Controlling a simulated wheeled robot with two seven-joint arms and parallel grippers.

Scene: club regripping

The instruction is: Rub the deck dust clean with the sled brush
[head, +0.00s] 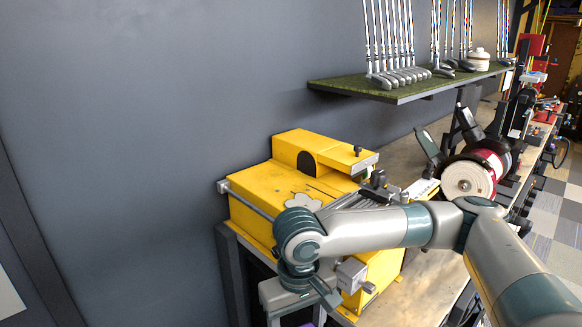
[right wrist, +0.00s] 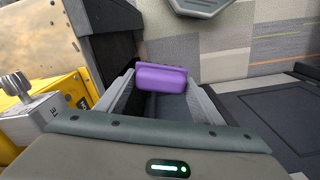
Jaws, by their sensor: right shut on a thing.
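The yellow machine (head: 262,190) stands against the wall, with a flat deck on top. A pale grey patch of dust (head: 303,201) lies on that deck, partly hidden behind my right arm. The purple sled brush (right wrist: 162,77) is between the fingers of my right gripper (right wrist: 160,92), which is shut on it. In the head view my right wrist is in front of and below the deck, and only a sliver of purple shows at the bottom edge. The brush is apart from the dust. Its underside is hidden. My left gripper is in neither view.
A green shelf (head: 408,90) with several golf clubs hangs above the bench. A buffing wheel (head: 468,180) stands to the right of the yellow machine. A metal clamp with a knob (head: 354,276) sticks out at the machine's front, near my right wrist. The floor shows beyond.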

